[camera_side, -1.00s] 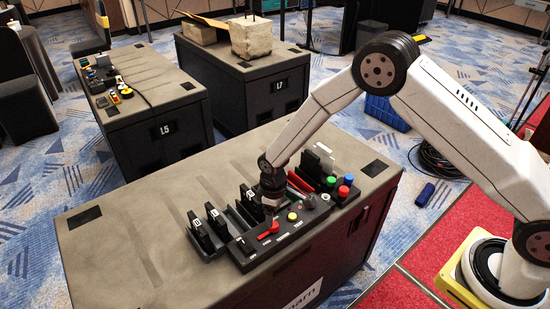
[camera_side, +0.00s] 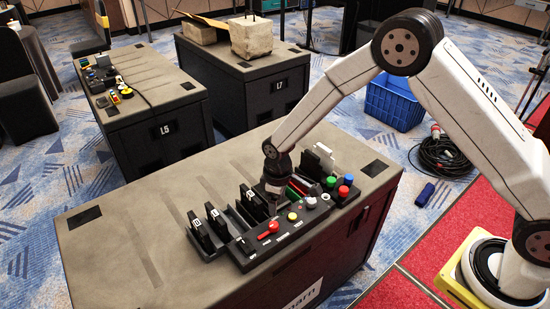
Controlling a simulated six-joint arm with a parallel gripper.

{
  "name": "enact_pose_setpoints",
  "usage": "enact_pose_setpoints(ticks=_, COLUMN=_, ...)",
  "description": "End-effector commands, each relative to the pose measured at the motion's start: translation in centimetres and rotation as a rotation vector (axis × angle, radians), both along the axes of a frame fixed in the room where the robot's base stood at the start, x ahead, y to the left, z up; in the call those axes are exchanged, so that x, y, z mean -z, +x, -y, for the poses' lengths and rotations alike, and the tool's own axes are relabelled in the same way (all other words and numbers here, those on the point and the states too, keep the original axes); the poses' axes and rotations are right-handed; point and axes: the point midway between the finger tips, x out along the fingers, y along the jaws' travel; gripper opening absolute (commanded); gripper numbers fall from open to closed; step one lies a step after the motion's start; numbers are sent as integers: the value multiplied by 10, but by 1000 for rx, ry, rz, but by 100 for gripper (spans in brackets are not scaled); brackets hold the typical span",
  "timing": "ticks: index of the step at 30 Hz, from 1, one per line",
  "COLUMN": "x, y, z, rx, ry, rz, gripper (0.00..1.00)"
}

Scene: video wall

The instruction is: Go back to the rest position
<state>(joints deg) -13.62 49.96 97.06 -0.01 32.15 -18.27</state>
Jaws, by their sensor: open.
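My gripper (camera_side: 272,205) is at the end of the white arm, pointing down just above the black control panel (camera_side: 256,259) on the near cabinet (camera_side: 140,220). It is open, and I see nothing held in it, though the fingertips are small and dark against the panel. A red lever or knob (camera_side: 268,230) lies just below the gripper on the panel. A yellow button (camera_side: 292,216) and a grey knob (camera_side: 311,202) are to its right. The gripper's tips partly hide the panel's middle.
Black upright blocks (camera_side: 200,231) stand in slots left of the gripper. A blue crate (camera_side: 395,105) and coiled cable are on the floor behind. The cabinet's left top is clear.

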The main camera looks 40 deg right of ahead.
Motion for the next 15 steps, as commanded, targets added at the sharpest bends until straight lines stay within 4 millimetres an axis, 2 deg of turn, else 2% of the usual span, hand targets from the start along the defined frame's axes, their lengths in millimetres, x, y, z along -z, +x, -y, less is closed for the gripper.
enact_pose_setpoints(ticks=8, x=-46, y=-23, z=29, rx=114, ry=13, rz=46, gripper=79)
enact_pose_setpoints(ticks=15, x=-85, y=-57, z=56, rx=235, ry=25, rz=91, gripper=79)
